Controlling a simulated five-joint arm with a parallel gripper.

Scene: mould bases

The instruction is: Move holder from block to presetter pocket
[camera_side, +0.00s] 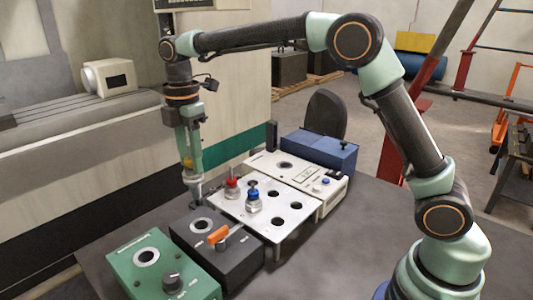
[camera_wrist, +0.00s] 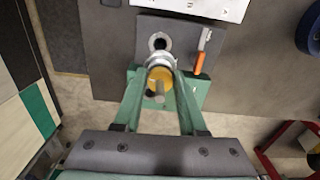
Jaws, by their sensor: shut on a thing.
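My gripper (camera_side: 192,180) is shut on a holder with a yellow band (camera_side: 188,164) and a silver lower end. In the wrist view the holder (camera_wrist: 160,76) sits between the two green fingers (camera_wrist: 160,85). The dark block (camera_side: 232,262) has a ringed hole (camera_side: 202,225) and an orange-handled lever (camera_side: 218,235). The holder hangs above and behind the block in the side view, apart from the hole, which looks empty. The white presetter unit (camera_side: 318,192), with a small display, has a round pocket (camera_side: 286,167) that looks empty. It stands to the right of my gripper.
A white plate (camera_side: 285,233) with several holes carries a red-topped holder (camera_side: 232,185) and a blue-topped holder (camera_side: 253,200) between my gripper and the presetter. A green box (camera_side: 140,272) with a knob stands front left. A blue case (camera_side: 320,150) lies behind the presetter.

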